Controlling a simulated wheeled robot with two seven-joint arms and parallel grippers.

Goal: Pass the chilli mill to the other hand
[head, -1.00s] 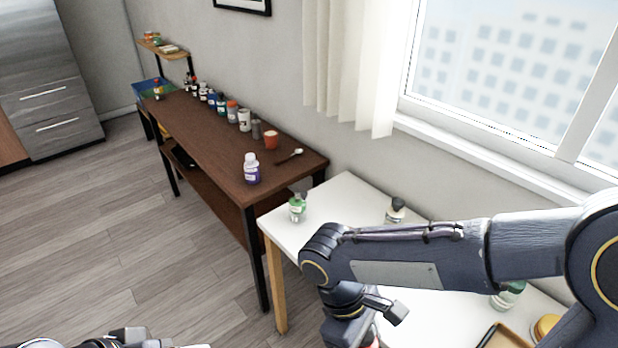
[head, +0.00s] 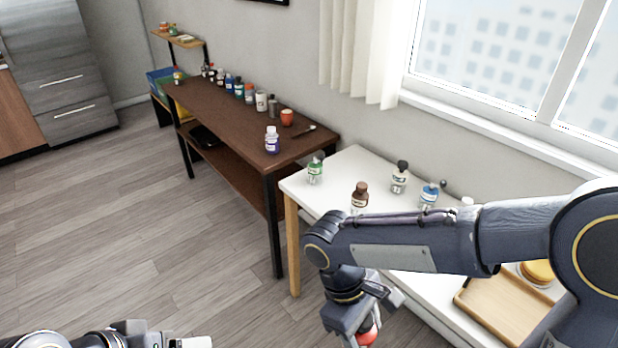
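My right gripper (head: 362,325) hangs at the bottom centre, in front of the white table. A small red rounded thing (head: 368,337) shows between its fingers and looks like part of the chilli mill; the fingers and the picture's lower edge hide the rest. The gripper appears shut on it. My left gripper (head: 185,343) is at the bottom left edge, mostly cut off, well apart from the right one. Its fingertips cannot be made out.
The white table (head: 338,172) bears several bottles, including a green one (head: 315,170) and a brown one (head: 360,197), and a wooden tray (head: 503,308). A dark wooden table (head: 225,118) with several jars stands behind. Open floor lies at left.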

